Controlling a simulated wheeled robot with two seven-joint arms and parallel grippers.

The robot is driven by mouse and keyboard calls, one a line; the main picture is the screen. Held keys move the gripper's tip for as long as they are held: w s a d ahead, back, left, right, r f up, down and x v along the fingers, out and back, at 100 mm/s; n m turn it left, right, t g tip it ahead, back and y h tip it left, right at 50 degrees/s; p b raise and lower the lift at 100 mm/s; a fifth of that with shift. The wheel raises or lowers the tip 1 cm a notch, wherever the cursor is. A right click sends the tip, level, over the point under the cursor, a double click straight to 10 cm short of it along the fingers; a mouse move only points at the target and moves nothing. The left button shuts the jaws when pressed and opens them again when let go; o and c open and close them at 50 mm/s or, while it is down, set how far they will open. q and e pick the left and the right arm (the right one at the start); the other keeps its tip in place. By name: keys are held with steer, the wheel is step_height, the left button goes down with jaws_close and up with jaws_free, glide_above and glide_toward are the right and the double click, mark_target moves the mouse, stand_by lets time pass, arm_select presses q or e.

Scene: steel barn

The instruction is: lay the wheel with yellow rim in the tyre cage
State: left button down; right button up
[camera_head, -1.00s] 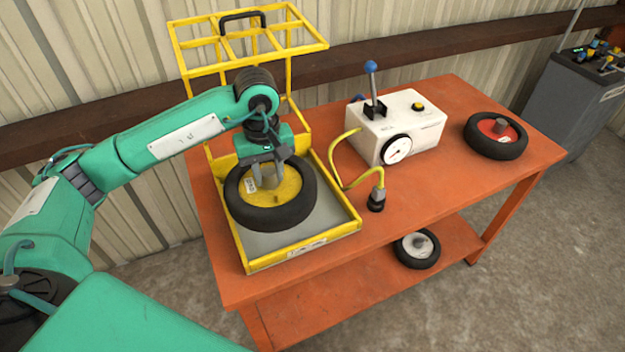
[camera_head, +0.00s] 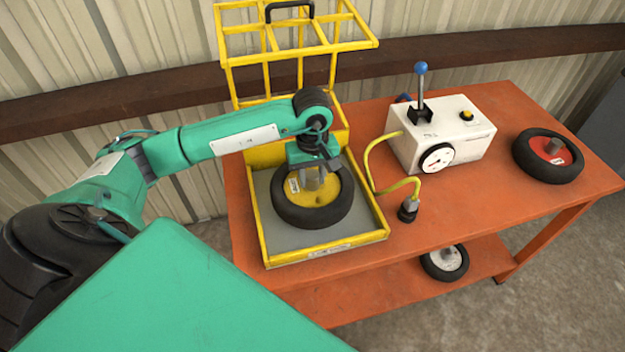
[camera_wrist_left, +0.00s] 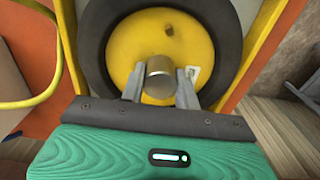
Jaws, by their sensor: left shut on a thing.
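The wheel with yellow rim (camera_head: 312,203) lies flat, or nearly so, within the tray of the tyre cage (camera_head: 262,228). Whether its tyre touches the tray floor is hard to tell. The cage's barred yellow lid stands open at the back. My left gripper (camera_head: 314,178) is above the wheel, shut on its grey hub stub. In the left wrist view the fingers (camera_wrist_left: 160,92) stand on both sides of the metal stub, and the yellow rim (camera_wrist_left: 205,40) fills the view below them. My right gripper is not in view.
A white inflator box (camera_head: 450,140) with a blue-knobbed lever stands right of the cage. Its yellow hose (camera_head: 378,172) ends in a fitting close to the tray. A red-rimmed wheel (camera_head: 548,155) lies at the right of the orange table (camera_head: 480,205). A white-rimmed wheel (camera_head: 445,262) lies on the lower shelf.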

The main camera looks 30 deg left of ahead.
arm_select(q)
steer(key=shift+f, duration=1.25)
steer(key=c, duration=1.2)
jaws_free()
steer(key=shift+o, duration=0.9)
steer(key=shift+r, duration=0.5)
step_height(320, 180, up, 10)
steer(key=shift+r+b, duration=0.1)
steer(key=shift+b, duration=0.9)
steer(key=shift+r, duration=0.55)
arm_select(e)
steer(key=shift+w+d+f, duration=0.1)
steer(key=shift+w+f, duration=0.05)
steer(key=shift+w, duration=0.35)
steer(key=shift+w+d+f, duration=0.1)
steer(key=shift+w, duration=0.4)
